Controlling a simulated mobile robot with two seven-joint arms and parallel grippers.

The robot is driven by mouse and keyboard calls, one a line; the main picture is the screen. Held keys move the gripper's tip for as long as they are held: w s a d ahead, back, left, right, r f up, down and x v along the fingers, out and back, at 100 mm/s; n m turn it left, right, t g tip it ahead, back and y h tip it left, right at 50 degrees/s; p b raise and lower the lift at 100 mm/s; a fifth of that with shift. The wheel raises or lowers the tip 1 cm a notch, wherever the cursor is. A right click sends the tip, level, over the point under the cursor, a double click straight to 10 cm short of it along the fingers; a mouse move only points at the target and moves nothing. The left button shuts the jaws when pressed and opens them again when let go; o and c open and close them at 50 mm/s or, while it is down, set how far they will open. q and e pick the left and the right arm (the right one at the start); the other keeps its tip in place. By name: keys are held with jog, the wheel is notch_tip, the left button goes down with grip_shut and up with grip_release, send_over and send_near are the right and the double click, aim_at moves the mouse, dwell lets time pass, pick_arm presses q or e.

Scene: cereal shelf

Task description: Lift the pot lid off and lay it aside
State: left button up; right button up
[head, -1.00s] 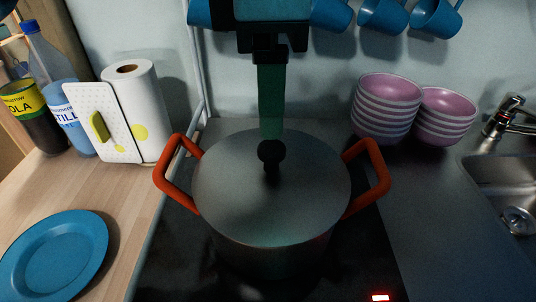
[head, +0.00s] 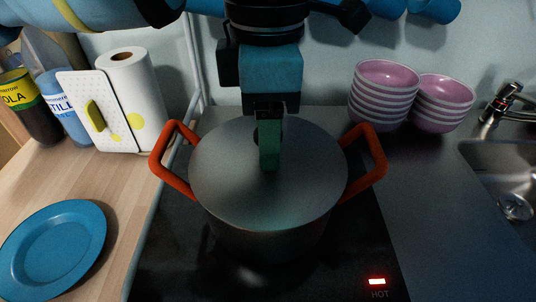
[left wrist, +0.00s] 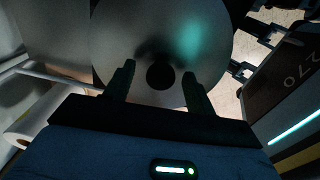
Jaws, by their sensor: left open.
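A grey pot (head: 265,238) with red-orange side handles stands on the black stovetop. Its grey lid (head: 305,185) sits on it. My left gripper (head: 269,168) points down over the lid and largely hides its dark knob in the head view. In the left wrist view, the gripper (left wrist: 158,75) is open, with the round black knob (left wrist: 160,76) between its two fingers and the lid (left wrist: 115,35) behind. I cannot tell whether a finger touches the knob. My right gripper is not in view.
A blue plate (head: 52,250) lies on the wooden counter at left, near a paper towel roll (head: 145,95) and bottles. Purple bowls (head: 385,95) are stacked at back right by the sink (head: 505,175). The dark counter right of the pot is clear. A red HOT light (head: 377,282) glows.

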pick_arm(q)
jog(key=shift+f, duration=0.45)
jog(key=c, duration=1.1)
jog(key=shift+c, duration=0.2)
jog(key=shift+r, duration=0.15)
